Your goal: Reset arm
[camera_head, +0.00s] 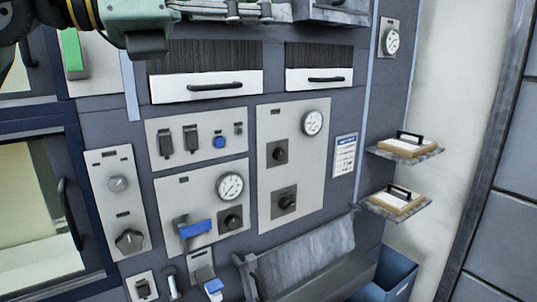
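A dark and green jointed arm part, which looks like part of my own arm, crosses the top left corner. No gripper fingers show at its visible end, and neither of my grippers can be seen. The grey machine front holds a panel with a gauge and a blue-handled lever (195,228). A second blue-handled lever (213,286) sits lower down near the bottom edge. A taller panel (293,165) carries a gauge and two black knobs.
Two black-bristled slots with white handled flaps (207,87) are above the panels. Two small shelves (398,207) holding boards with black handles jut out at the right. A blue bin (388,275) stands below. A glazed door with a dark handle (70,213) is at the left.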

